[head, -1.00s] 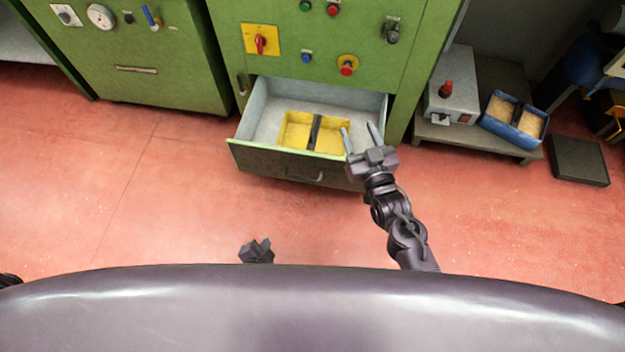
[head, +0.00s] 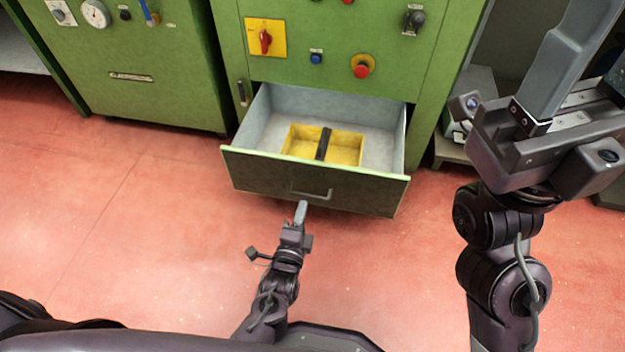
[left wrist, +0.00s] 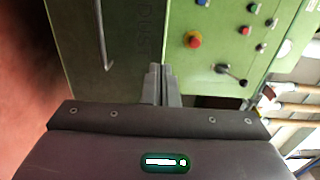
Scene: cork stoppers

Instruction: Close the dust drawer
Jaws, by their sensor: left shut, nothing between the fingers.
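The dust drawer (head: 270,178) is pulled out of the green cabinet, with its dark front facing me. Its bar handle (head: 312,192) sits mid-front. In the left wrist view the drawer front (left wrist: 125,75) is turned sideways and bears the word DUST; its handle (left wrist: 100,35) shows too. A yellow tray (head: 343,149) with a dark divider lies inside the drawer. My left gripper (head: 301,204) is shut and empty, its tips at the drawer front just below the handle; I cannot tell whether they touch. My right gripper (head: 565,65) is raised close to the camera; its jaw opening is unclear.
The green cabinet (head: 385,80) carries a red rotary switch (head: 265,40) and a red button (head: 361,70) above the drawer. Another green cabinet (head: 165,75) stands at left. My right arm hides much of the low bench at right. The red floor before the drawer is clear.

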